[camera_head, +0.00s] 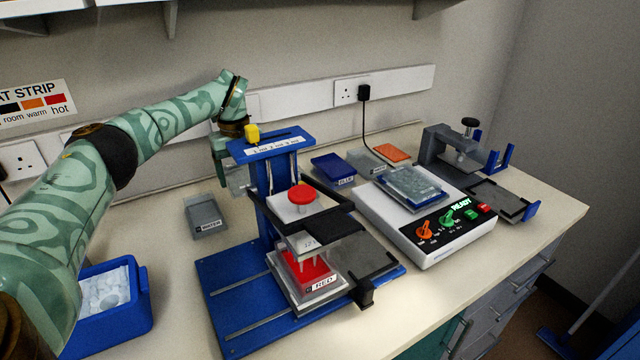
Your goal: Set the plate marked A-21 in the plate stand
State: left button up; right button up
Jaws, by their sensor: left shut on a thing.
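My left arm comes in from the left, and my left gripper (226,160) is behind the blue pipetting frame (272,190), partly hidden by its column. It is shut on a pale grey, clear piece (239,180), mostly hidden; I cannot tell whether this is a plate or read a mark on it. A clear plate (415,186) lies on the white shaker. No A-21 mark is legible. A dark tray with blue corner pieces (500,199) is at the right, and blue upright brackets (500,156) stand behind it; I cannot tell which is the plate stand. My right gripper is not in view.
The white shaker (398,228) reads READY. A red reservoir (306,271) sits in the blue frame. A blue ice box (128,318) is front left. Bench is clear front right.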

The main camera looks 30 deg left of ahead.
aim_at(242, 182)
pick_arm(q)
notch_tip(242, 182, down, 3)
jog(key=shift+s+f+b, duration=0.15)
jog(key=shift+b, duration=0.55)
notch_tip(242, 182, down, 7)
jog(key=shift+r+b, duration=0.1)
jog(key=shift+b, duration=1.1)
jog(key=shift+r, duration=0.1)
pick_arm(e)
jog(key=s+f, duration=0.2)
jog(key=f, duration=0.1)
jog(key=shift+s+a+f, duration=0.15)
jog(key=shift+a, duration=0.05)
pick_arm(q)
jog(key=o, duration=0.7)
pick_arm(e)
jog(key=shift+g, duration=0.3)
